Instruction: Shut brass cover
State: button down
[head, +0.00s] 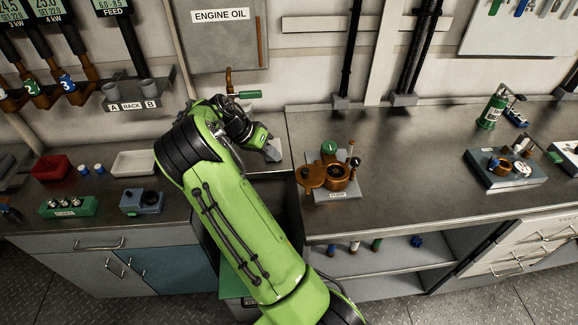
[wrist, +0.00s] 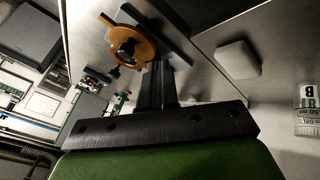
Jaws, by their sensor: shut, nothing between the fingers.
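The brass cover (head: 312,176) is a round brown-orange disc beside the brass pump body (head: 336,180), swung out to its left and not over its opening. The pump body stands on a light grey labelled plate (head: 340,191) on the counter. In the wrist view a brass round part (wrist: 143,46) with a dark knob shows just beyond my fingers; I cannot tell how much of it is cover. My gripper (head: 273,151) is left of and behind the pump, apart from it. In the wrist view my gripper (wrist: 158,66) has its dark fingers together and empty.
A green-handled valve (head: 246,94) sticks out from the wall behind my gripper. A white tray (head: 134,164) and a red bin (head: 52,168) lie on the left counter. A grey-blue fixture (head: 505,171) stands at right. The counter between it and the pump is clear.

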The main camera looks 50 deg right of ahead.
jog(key=s+d+f, duration=0.3)
jog(key=s, duration=0.1)
jog(key=shift+s, duration=0.4)
jog(key=shift+d+f, duration=0.1)
